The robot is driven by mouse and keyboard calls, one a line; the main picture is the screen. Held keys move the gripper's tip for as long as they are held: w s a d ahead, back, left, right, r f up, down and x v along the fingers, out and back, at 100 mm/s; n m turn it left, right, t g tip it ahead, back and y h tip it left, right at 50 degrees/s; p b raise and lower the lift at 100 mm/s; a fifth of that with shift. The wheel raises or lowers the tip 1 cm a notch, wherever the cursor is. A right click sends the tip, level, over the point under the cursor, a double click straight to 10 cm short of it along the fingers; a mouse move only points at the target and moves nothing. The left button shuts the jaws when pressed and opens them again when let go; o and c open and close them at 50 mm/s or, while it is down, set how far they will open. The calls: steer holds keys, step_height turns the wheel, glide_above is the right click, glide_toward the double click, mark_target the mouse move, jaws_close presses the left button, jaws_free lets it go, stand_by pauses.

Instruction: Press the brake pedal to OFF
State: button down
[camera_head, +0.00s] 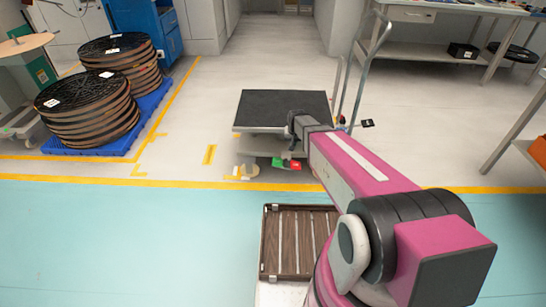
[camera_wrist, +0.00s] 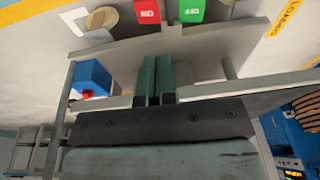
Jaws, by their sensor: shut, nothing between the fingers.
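A cart with a black top (camera_head: 283,108) and a metal rail handle stands ahead of me. Low on its near side are a green pedal (camera_head: 278,162) and a red pedal (camera_head: 296,165). In the wrist view the red pedal (camera_wrist: 147,11) and green pedal (camera_wrist: 192,10) are side by side at the top edge, partly cut off. Their white lettering is upside down and too small to read surely. My gripper (camera_wrist: 156,60) is shut and empty, its fingertips just below the pedals in that picture. Contact cannot be told. In the head view its fingers are hidden.
Stacked black reels (camera_head: 88,106) sit on a blue pallet (camera_head: 150,112) at left. A slatted brown tray (camera_head: 268,250) is close in front of me. A metal workbench (camera_head: 425,50) stands at back right. Yellow tape (camera_head: 100,181) crosses the floor. Open floor lies left of the cart.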

steer(key=t, duration=0.1)
glide_above(273, 159)
steer(key=s+d, duration=0.2)
steer(key=s, duration=0.1)
step_height(273, 159, down, 7)
steer(key=shift+w+a+f+y, duration=0.1)
steer(key=shift+a+y, duration=0.1)
steer(key=shift+y, duration=0.1)
steer(key=x, duration=1.2)
steer(key=shift+s+a+f, duration=0.2)
steer(key=shift+f, duration=0.2)
steer(key=shift+a+f, duration=0.15)
steer(key=shift+f, duration=0.45)
steer(key=shift+a+f+h, duration=0.35)
steer(key=shift+f+h, duration=0.1)
steer(key=shift+f, duration=0.3)
steer(key=shift+a+f+h, duration=0.35)
steer(key=shift+f+h, duration=0.15)
steer(key=shift+f, duration=0.25)
steer(key=shift+a+f+h, duration=0.35)
steer(key=shift+f+h, duration=0.1)
steer(key=shift+f, duration=0.3)
